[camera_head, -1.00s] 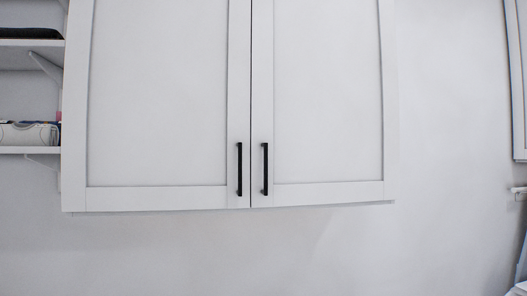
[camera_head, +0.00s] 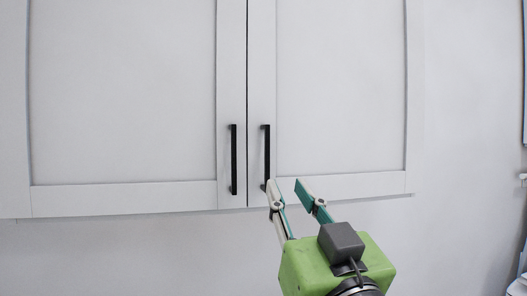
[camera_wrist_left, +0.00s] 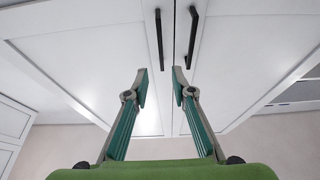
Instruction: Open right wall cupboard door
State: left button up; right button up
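The white right wall cupboard door (camera_head: 340,90) is shut, flush beside the left door (camera_head: 125,90). Its black vertical bar handle (camera_head: 266,155) is near the door's inner lower edge. My left gripper (camera_head: 288,188) is open and empty, just below and to the right of this handle. One finger appears close to the handle's lower end; whether they touch cannot be told. In the left wrist view the open fingers (camera_wrist_left: 160,82) point towards the doors, with both handles beyond the tips. My right gripper is not in view.
The left door's handle (camera_head: 233,160) stands close beside the right one. Bare wall (camera_head: 150,255) lies below the cupboard and to its right. A framed edge (camera_head: 524,75) and a small fitting (camera_head: 522,178) show at the far right.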

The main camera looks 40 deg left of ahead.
aim_at(268, 154)
pick_arm(q)
jog(key=p+x, duration=0.2)
jog(key=x, duration=0.2)
jog(key=p+x, duration=0.2)
jog(key=x, duration=0.2)
jog(key=p+x, duration=0.3)
jog(key=x, duration=0.1)
jog(key=shift+a+r, duration=0.2)
jog(key=shift+r, duration=0.25)
jog(key=shift+w+a, duration=0.3)
grip_shut()
